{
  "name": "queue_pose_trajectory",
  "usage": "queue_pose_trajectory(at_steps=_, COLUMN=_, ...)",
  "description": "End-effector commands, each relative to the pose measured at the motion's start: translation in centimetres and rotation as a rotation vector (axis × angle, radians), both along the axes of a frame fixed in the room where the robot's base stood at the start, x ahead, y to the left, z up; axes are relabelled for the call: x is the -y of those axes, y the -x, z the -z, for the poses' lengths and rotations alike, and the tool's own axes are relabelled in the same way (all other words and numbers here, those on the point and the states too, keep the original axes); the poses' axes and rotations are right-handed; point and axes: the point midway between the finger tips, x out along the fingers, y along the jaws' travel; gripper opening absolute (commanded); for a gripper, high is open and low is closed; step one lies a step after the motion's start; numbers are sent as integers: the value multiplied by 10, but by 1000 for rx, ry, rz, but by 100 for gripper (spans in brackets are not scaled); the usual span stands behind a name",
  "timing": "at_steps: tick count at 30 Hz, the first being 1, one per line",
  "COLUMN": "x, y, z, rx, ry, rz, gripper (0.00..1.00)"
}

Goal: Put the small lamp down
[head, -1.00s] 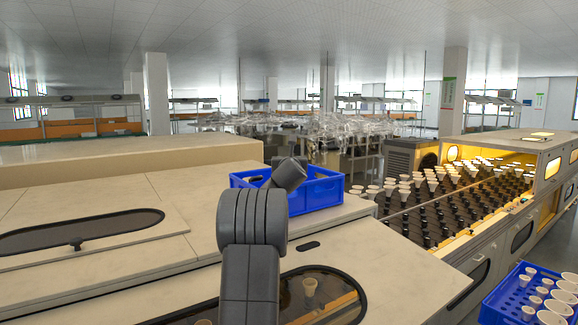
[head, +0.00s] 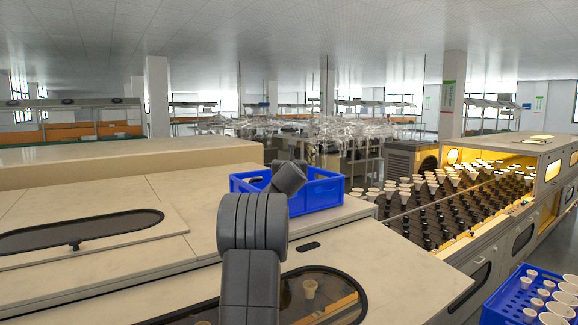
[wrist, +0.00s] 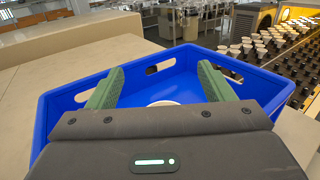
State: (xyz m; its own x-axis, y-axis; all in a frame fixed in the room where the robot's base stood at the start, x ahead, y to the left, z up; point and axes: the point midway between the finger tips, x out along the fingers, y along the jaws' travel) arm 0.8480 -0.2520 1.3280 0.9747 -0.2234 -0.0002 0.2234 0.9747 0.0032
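In the wrist view my gripper (wrist: 161,72) has its two green fingers spread wide apart over the blue crate (wrist: 70,98). A small white round rim, part of a small lamp (wrist: 163,103), shows low between the fingers, near the crate's bottom. Most of the lamp is hidden behind the gripper body, and the visible part touches neither finger. In the head view the blue crate (head: 322,197) stands on the pale machine top. My arm's dark links reach toward it, and the gripper itself is hidden there.
To the right a conveyor (head: 450,215) carries many white lamps (head: 415,182) in dark sockets. Another blue crate (head: 500,305) with several white lamps stands at the lower right. The pale worktop (head: 150,190) left of the crate is clear.

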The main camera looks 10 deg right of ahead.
Motion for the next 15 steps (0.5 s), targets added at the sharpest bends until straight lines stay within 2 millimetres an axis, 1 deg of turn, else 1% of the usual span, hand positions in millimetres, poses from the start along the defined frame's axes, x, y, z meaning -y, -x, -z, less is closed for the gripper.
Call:
queue_pose_trajectory(at_steps=5, x=0, y=0, z=-1, rx=0, ry=0, rz=0, gripper=75)
queue_pose_trajectory(at_steps=11, x=0, y=0, z=-16, rx=0, ry=0, rz=0, gripper=75)
queue_pose_trajectory(at_steps=12, x=-1, y=2, z=-15, rx=0, ry=0, rz=0, gripper=75)
queue_pose_trajectory(at_steps=13, x=-2, y=8, z=-9, rx=1, ry=0, rz=0, gripper=75)
queue_pose_trajectory(at_steps=15, x=-4, y=19, z=-8, rx=1, ry=0, rz=0, gripper=75)
